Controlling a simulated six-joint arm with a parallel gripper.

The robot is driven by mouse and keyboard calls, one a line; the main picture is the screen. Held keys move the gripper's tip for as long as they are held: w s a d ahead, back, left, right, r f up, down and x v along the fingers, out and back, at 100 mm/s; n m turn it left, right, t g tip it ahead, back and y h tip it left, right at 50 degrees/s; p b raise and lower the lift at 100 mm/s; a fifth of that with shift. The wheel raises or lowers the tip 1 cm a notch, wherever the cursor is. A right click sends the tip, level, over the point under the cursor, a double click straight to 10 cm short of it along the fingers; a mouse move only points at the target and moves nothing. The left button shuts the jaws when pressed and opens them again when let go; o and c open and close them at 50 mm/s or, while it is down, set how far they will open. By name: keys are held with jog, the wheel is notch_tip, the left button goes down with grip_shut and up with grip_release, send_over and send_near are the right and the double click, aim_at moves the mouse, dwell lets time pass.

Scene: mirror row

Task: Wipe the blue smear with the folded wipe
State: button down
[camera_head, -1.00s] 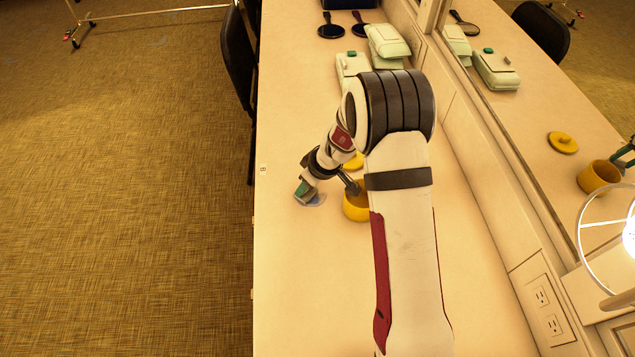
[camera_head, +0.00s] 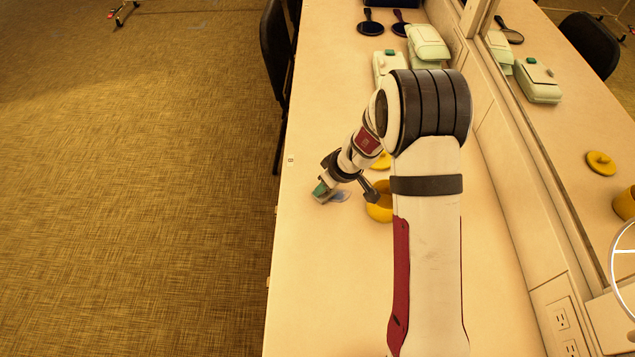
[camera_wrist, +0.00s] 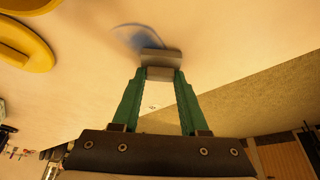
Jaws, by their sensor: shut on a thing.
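My gripper (camera_wrist: 160,95) has green fingers shut on the folded wipe (camera_wrist: 160,62), a small grey pad between the fingertips. The blue smear (camera_wrist: 138,38) lies on the pale counter just beyond the wipe in the wrist view, and the wipe overlaps its near edge in the picture. Whether the wipe touches the counter is not clear. In the head view my gripper (camera_head: 320,190) is low over the counter near its left edge, with the smear (camera_head: 341,196) showing faintly just to its right. The wipe is hard to make out there.
A yellow pot (camera_head: 379,208) stands right of the smear, partly behind my arm, with a yellow lid (camera_head: 381,161) behind it. Pale green cases (camera_head: 428,45) and dark hand mirrors (camera_head: 371,24) lie at the far end. A wall mirror runs along the right.

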jog(key=shift+d, duration=3.55)
jog(key=shift+d+r, duration=0.1)
jog(key=shift+r, duration=0.05)
notch_tip(320, 180, up, 8)
